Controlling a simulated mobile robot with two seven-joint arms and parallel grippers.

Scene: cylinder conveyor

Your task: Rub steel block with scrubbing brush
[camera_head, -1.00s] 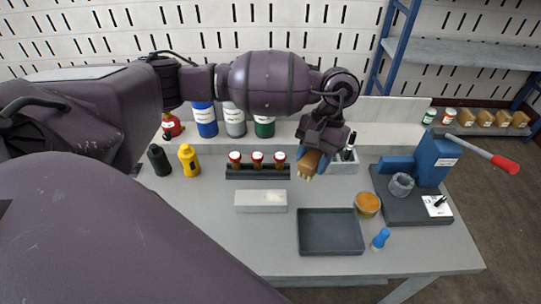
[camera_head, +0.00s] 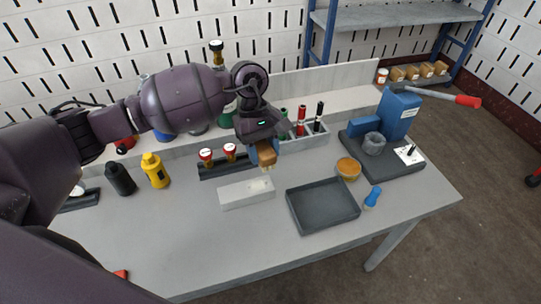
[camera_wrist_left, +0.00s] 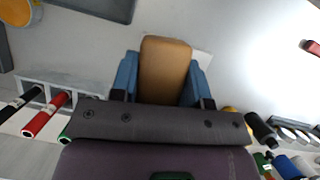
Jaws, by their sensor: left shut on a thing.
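The steel block (camera_head: 238,193) is a pale grey bar lying flat on the table in the head view. My left gripper (camera_head: 263,147) is shut on the scrubbing brush (camera_head: 267,156), which has a brown wooden back and pale bristles pointing down. The brush is at the right end of the block, near its back edge; I cannot tell whether the bristles touch it. In the left wrist view the brush (camera_wrist_left: 165,68) sits between the blue fingers of the gripper (camera_wrist_left: 162,85) and hides most of what lies below. My right gripper is not in view.
A dark tray (camera_head: 322,228) lies right of the block. A rack of red-capped vials (camera_head: 228,168) stands behind it, and a marker holder (camera_head: 308,143) behind the brush. Yellow (camera_head: 155,170) and black (camera_head: 120,179) bottles stand left. The front left of the table is mostly clear.

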